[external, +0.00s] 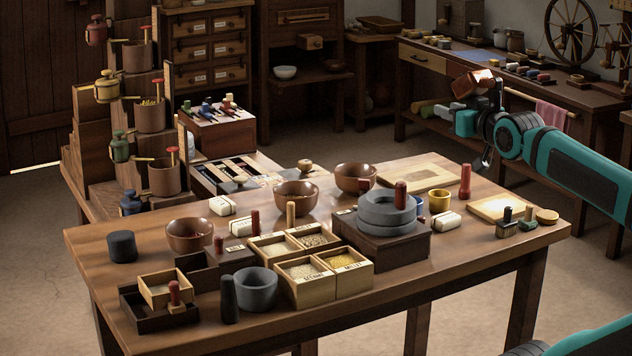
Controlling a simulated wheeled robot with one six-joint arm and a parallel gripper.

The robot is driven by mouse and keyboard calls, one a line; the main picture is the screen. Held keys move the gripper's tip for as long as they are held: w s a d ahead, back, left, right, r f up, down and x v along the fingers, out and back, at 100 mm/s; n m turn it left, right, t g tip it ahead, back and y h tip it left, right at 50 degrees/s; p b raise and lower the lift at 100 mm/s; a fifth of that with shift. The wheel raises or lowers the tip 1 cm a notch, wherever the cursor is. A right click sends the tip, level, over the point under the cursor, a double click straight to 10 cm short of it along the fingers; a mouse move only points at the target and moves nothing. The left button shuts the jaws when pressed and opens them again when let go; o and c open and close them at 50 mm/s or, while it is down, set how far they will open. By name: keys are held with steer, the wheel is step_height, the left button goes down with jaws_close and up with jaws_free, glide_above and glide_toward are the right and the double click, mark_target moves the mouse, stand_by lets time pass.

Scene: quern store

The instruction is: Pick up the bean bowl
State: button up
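Three brown bowls stand upright on the wooden table: a front-left bowl (190,235), a middle bowl (296,196) and a back bowl (356,178). I cannot tell which of them is the bean bowl, as their contents are not clear. My gripper (466,108) is raised above the back right of the table, to the right of all three bowls and apart from them. A shiny brown block-like shape (473,82) shows right at it; I cannot tell whether it is held. The finger gap is not clear.
A stone quern (386,210) stands between the bowls and the table's right end. Labelled grain boxes (311,289), a grey mortar (256,291) and several upright pegs crowd the front and middle. A flat wooden frame (447,182) lies at the back right.

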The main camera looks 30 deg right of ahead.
steer(key=m+g+y, duration=0.1)
steer(key=m+g, duration=0.9)
steer(key=g, duration=0.6)
glide_above(316, 195)
steer(key=f, duration=2.7)
steer(key=shift+s+d, duration=0.25)
steer(key=shift+w+a+f, duration=0.1)
steer(key=shift+w+f, duration=0.1)
steer(key=shift+f, duration=0.7)
steer(key=shift+w+d+f, duration=0.1)
steer(key=shift+w+f, duration=0.05)
steer(key=shift+f, duration=0.75)
steer(key=shift+w+a+f, duration=0.1)
steer(key=shift+w+f, duration=0.1)
steer(key=shift+f, duration=0.7)
jaws_close()
